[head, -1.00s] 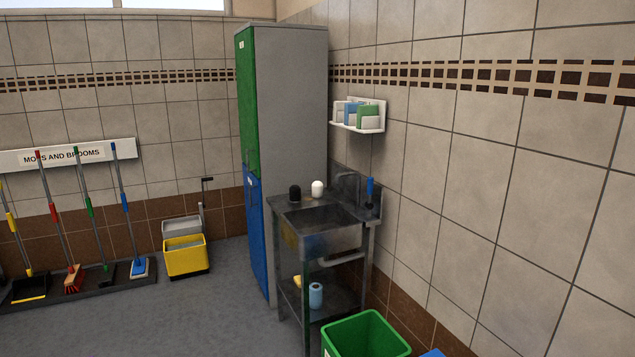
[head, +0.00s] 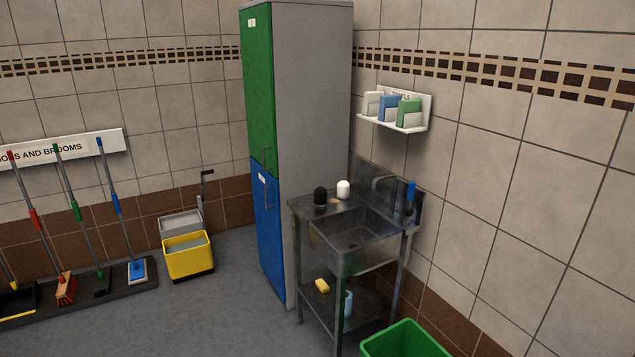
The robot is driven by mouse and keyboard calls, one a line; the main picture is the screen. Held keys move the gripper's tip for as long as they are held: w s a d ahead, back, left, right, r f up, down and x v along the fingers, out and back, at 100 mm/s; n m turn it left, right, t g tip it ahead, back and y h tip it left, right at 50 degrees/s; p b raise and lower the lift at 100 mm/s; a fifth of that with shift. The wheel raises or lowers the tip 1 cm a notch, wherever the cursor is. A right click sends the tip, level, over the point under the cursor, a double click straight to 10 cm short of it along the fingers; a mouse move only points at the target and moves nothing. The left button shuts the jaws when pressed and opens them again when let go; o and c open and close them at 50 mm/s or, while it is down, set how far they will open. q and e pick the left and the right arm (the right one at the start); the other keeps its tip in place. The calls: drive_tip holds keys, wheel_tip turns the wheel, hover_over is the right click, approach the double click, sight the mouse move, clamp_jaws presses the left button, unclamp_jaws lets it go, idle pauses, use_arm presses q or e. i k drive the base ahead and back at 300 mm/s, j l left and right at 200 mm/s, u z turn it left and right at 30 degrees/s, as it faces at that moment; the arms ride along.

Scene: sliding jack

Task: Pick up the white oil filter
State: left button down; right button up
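The white oil filter (head: 343,190) is a small white rounded cylinder. It stands upright on the left ledge of the metal sink (head: 352,232), towards the back. Neither of my grippers shows in the head view.
A tall green and blue locker (head: 318,130) stands just left of the sink. A green bin (head: 406,341) is at the front right. A yellow mop bucket (head: 188,256) and a broom rack (head: 118,277) are at the left. The middle floor is clear.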

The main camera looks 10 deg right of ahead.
sight(343, 188)
drive_tip(key=i+j, duration=0.2)
drive_tip(key=i, duration=0.25)
drive_tip(key=i+j, duration=0.25)
drive_tip(key=i, duration=0.2)
drive_tip(key=i+j, duration=0.2)
drive_tip(key=i, duration=0.25)
drive_tip(key=i+j, duration=0.25)
drive_tip(key=i, duration=0.15)
drive_tip(key=u, duration=0.05)
